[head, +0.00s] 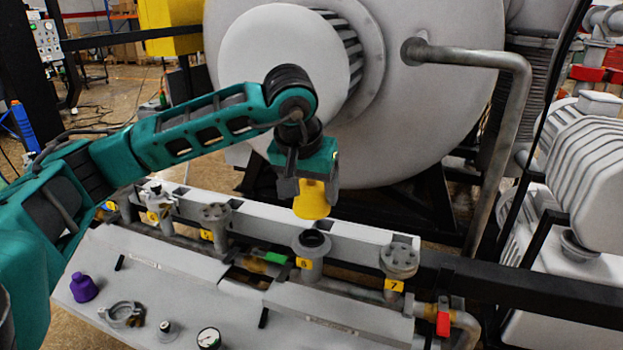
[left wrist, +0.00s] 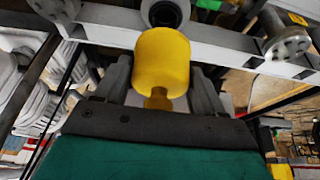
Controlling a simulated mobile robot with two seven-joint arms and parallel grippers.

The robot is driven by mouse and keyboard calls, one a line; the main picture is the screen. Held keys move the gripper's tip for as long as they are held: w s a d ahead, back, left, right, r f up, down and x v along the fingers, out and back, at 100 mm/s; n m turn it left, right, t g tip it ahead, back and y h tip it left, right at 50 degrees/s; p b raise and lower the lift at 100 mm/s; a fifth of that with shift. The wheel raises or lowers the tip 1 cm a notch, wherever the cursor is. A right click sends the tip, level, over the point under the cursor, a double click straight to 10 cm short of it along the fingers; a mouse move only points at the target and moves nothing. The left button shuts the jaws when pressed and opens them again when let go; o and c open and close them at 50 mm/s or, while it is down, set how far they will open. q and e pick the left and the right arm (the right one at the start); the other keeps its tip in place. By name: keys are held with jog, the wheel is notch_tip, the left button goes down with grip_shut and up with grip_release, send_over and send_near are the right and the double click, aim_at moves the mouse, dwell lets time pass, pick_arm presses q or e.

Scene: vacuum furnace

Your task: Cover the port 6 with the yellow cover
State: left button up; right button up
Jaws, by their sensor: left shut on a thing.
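The yellow cover (head: 311,201) is held in my left gripper (head: 311,180), above and slightly behind port 6 in the head view. In the left wrist view the yellow cover (left wrist: 162,62) sits between the two fingers of the left gripper (left wrist: 163,88). Port 6 (head: 311,245) is a grey upright pipe with an open dark top and a yellow label "6". Its dark opening also shows in the left wrist view (left wrist: 164,13), just beyond the cover. The cover is apart from the port in the head view. My right gripper is not in view.
Port 7 (head: 399,258) stands to the right and port 5 (head: 215,220) to the left, both with flanged tops. A purple cap (head: 83,288), a clamp ring (head: 123,314) and a gauge (head: 208,340) are on the front panel. The large furnace door (head: 430,110) is behind.

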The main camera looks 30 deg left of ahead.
pick_arm(q)
jog(key=shift+f+b, duration=1.2)
jog(key=shift+f, duration=0.95)
jog(key=shift+f+b, duration=1)
jog(key=shift+f, duration=0.25)
jog(key=o, duration=1.1)
jog(key=v, duration=1.3)
jog(key=shift+f, duration=0.1)
